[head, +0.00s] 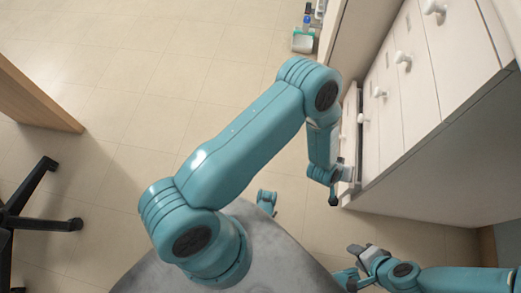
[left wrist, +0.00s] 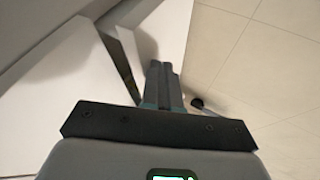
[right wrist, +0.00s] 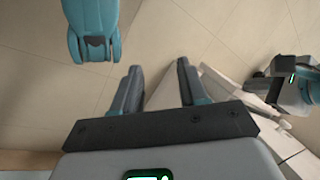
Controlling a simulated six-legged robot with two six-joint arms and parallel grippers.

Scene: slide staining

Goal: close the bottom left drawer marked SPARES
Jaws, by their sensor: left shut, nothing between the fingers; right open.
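The bottom drawer (head: 349,115) of the white cabinet stands out a little from the row of fronts, with a white knob. Its SPARES marking cannot be read. In the left wrist view a white panel (left wrist: 158,32), apparently its front, stands apart from the cabinet with a dark gap. My left gripper (head: 334,196) is shut and empty at the drawer's near end. Its fingers (left wrist: 163,68) are close to the panel; I cannot tell whether they touch. My right gripper (head: 363,250) is open and empty, low beside the cabinet; its spread fingers show in the right wrist view (right wrist: 160,75).
The cabinet (head: 440,70) fills the right side, with several knobbed drawers that look shut. A small item with a blue bottle (head: 305,38) stands on the floor at the back. A wooden panel (head: 35,100) and a black chair base (head: 30,210) are at left. The tiled floor between is clear.

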